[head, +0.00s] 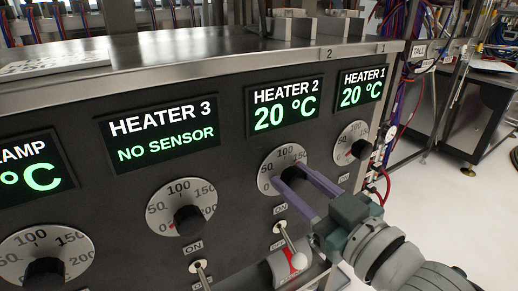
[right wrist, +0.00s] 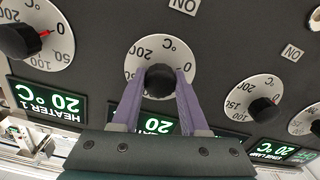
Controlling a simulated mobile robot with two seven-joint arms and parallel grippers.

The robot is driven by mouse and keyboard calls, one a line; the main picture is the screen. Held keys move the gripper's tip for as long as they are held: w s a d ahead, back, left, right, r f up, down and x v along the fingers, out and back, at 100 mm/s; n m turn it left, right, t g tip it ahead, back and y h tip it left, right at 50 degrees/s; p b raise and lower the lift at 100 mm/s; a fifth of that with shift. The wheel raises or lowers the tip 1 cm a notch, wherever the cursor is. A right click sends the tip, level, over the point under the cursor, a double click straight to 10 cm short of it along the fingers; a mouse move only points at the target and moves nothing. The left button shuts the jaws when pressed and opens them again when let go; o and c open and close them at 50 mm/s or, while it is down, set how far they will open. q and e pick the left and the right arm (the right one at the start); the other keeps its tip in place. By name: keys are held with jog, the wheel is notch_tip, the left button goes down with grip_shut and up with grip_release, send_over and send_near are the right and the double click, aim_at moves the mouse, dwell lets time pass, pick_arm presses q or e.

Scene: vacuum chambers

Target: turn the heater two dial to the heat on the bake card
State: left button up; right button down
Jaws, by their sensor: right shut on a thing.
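The heater two dial (head: 270,160) is a round white scale with a black knob, below a display (head: 283,107) reading HEATER 2, 20 °C. My right gripper (head: 284,180) has its purple fingers closed on that knob. In the right wrist view the fingers grip the black knob (right wrist: 159,80) from both sides, with the scale (right wrist: 145,52) upside down around it. The knob's pointer is hidden by the fingers. I cannot make out a bake card; a white flat item (head: 55,64) with unreadable dark marks lies on the cabinet top. My left gripper is not in view.
The heater 1 dial (head: 344,142) and heater 3 dial (head: 163,203) flank it on the same panel. Toggle switches (head: 283,226) and (head: 200,270) stick out below the heater 2 and heater 3 dials. Red cables hang at the panel's right edge. Open floor (head: 440,215) lies to the right.

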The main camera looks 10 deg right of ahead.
jog(key=shift+c, duration=2.1)
grip_release()
jog(key=shift+s+d, duration=0.1)
jog(key=shift+s, duration=0.2)
jog(key=p+v, duration=0.3)
jog(key=v, duration=0.6)
jog(key=shift+s, duration=0.15)
jog(key=shift+r, duration=0.1)
